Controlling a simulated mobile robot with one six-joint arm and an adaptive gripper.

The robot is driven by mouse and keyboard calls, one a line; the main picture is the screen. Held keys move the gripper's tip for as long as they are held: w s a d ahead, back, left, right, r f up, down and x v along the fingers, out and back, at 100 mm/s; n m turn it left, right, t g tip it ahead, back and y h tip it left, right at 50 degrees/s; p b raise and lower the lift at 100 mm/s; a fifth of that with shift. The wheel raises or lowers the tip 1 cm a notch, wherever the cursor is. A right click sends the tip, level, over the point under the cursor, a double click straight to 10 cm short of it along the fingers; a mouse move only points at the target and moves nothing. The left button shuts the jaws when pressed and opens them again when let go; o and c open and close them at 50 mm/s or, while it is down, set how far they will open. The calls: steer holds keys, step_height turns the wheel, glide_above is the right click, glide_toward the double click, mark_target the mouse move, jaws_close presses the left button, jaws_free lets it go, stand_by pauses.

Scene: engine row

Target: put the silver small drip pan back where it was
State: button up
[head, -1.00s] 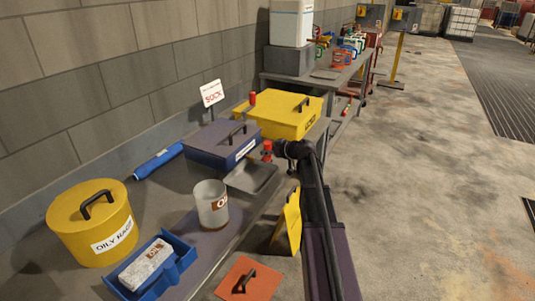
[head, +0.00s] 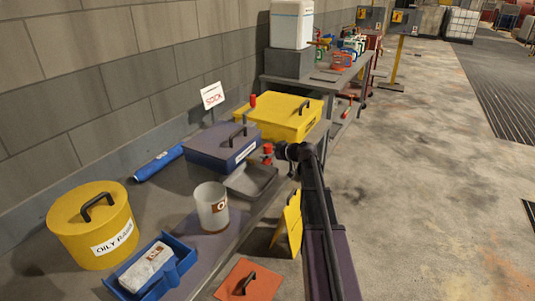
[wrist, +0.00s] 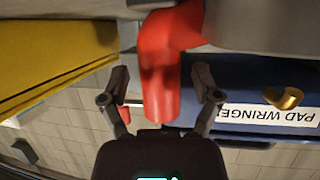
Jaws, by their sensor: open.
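The silver small drip pan (head: 262,182) appears to be the grey shallow tray in the head view. It lies on the bench beside the blue box, behind the white can. In the wrist view, a grey surface (wrist: 265,28) at the top seems to be its near part. A red bent handle (wrist: 161,85) appears to join that surface and also shows in the head view (head: 267,152). My gripper (wrist: 163,86) is open, with one finger on each side of the red handle. Finger contact cannot be told.
The blue pad wringer box (head: 221,148) and yellow box (head: 278,116) stand close by. A white can (head: 211,207), blue tray (head: 182,263) and yellow oily-rags bin (head: 93,225) are nearer. A yellow floor sign (head: 289,220) stands beside the bench. Floor at right is open.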

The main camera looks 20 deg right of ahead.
steer(key=p+v, duration=0.4)
steer(key=v, duration=0.7)
steer(key=shift+s+d, duration=0.15)
steer(key=shift+s, duration=0.2)
stand_by(0.5)
